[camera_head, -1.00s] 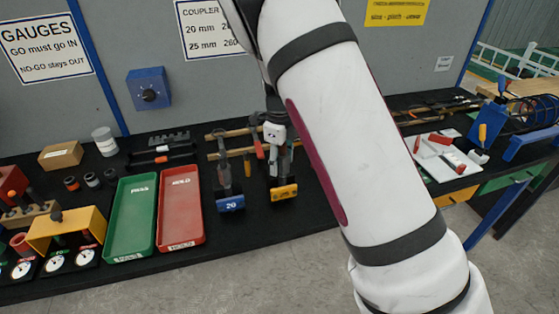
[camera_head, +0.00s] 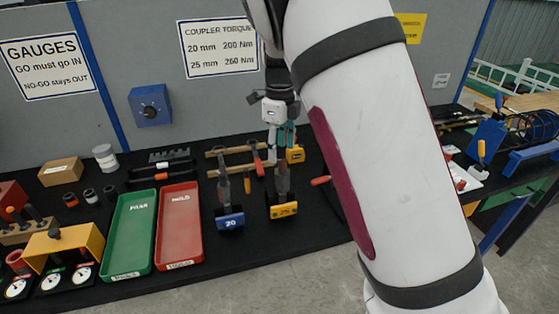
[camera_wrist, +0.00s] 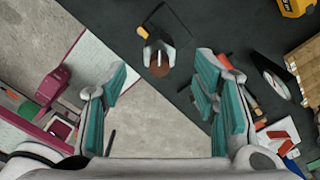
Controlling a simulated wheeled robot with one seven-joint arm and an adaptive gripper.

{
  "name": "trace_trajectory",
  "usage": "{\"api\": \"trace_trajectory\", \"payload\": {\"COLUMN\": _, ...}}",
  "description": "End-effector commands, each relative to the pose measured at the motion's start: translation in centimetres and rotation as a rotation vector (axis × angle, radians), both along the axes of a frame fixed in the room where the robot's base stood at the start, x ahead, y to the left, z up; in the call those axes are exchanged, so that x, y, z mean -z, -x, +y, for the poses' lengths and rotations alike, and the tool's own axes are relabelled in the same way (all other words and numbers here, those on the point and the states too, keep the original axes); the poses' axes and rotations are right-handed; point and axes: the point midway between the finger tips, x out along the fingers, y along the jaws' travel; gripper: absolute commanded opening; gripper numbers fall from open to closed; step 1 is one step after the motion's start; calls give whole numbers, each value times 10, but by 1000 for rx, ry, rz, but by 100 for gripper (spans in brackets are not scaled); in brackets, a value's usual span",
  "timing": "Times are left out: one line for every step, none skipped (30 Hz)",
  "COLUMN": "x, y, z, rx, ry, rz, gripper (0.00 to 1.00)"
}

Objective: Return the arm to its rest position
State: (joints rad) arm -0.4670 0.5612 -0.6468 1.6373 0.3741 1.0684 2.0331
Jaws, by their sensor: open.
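My white arm (camera_head: 385,140) crosses the head view from the top to the lower right. My gripper (camera_head: 279,150) hangs above the bench, just behind and above the orange-based tool marked 25 (camera_head: 283,208). It is open. In the wrist view, its teal-padded fingers stand wide apart with nothing between them (camera_wrist: 162,95). An upright tool with an orange part (camera_wrist: 143,31) stands beyond the fingertips there, apart from them. The blue-based tool marked 20 (camera_head: 230,220) stands to the left in the head view.
The dark bench (camera_head: 310,232) holds a green tray (camera_head: 130,235), a red tray (camera_head: 180,230), dial gauges, a cardboard box (camera_head: 60,172) and wooden-handled tools. A grey panel with signs rises behind. My arm hides part of the bench's right side.

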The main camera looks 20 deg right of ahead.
Motion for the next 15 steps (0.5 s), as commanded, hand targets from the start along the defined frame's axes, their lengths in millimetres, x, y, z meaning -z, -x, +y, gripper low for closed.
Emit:
{"api": "trace_trajectory", "payload": {"x": -5, "y": 0, "z": 0, "rx": 0, "ry": -1, "rz": -1, "gripper": 54}}
{"api": "trace_trajectory", "payload": {"x": -7, "y": 0, "z": 0, "rx": 0, "ry": -1, "rz": -1, "gripper": 54}}
{"api": "trace_trajectory", "payload": {"x": -9, "y": 0, "z": 0, "rx": 1, "ry": -1, "rz": -1, "gripper": 54}}
{"api": "trace_trajectory", "payload": {"x": -11, "y": 0, "z": 0, "rx": 1, "ry": -1, "rz": -1, "gripper": 54}}
{"api": "trace_trajectory", "payload": {"x": -11, "y": 0, "z": 0, "rx": 1, "ry": -1, "rz": -1, "gripper": 54}}
{"api": "trace_trajectory", "payload": {"x": -12, "y": 0, "z": 0, "rx": 1, "ry": -1, "rz": -1, "gripper": 54}}
{"api": "trace_trajectory", "payload": {"x": -12, "y": 0, "z": 0, "rx": 1, "ry": -1, "rz": 1, "gripper": 54}}
{"api": "trace_trajectory", "payload": {"x": -12, "y": 0, "z": 0, "rx": 1, "ry": -1, "rz": 1, "gripper": 54}}
{"api": "trace_trajectory", "payload": {"x": -12, "y": 0, "z": 0, "rx": 1, "ry": -1, "rz": 1, "gripper": 54}}
{"api": "trace_trajectory", "payload": {"x": -12, "y": 0, "z": 0, "rx": 1, "ry": -1, "rz": 1, "gripper": 54}}
{"api": "trace_trajectory", "payload": {"x": -12, "y": 0, "z": 0, "rx": 1, "ry": -1, "rz": 1, "gripper": 54}}
{"api": "trace_trajectory", "payload": {"x": -12, "y": 0, "z": 0, "rx": 1, "ry": -1, "rz": 1, "gripper": 54}}
{"api": "trace_trajectory", "payload": {"x": -12, "y": 0, "z": 0, "rx": 1, "ry": -1, "rz": 1, "gripper": 54}}
{"api": "trace_trajectory", "payload": {"x": -12, "y": 0, "z": 0, "rx": 1, "ry": -1, "rz": 1, "gripper": 54}}
{"api": "trace_trajectory", "payload": {"x": -13, "y": 1, "z": 0, "rx": -2, "ry": -2, "rz": -1, "gripper": 54}}
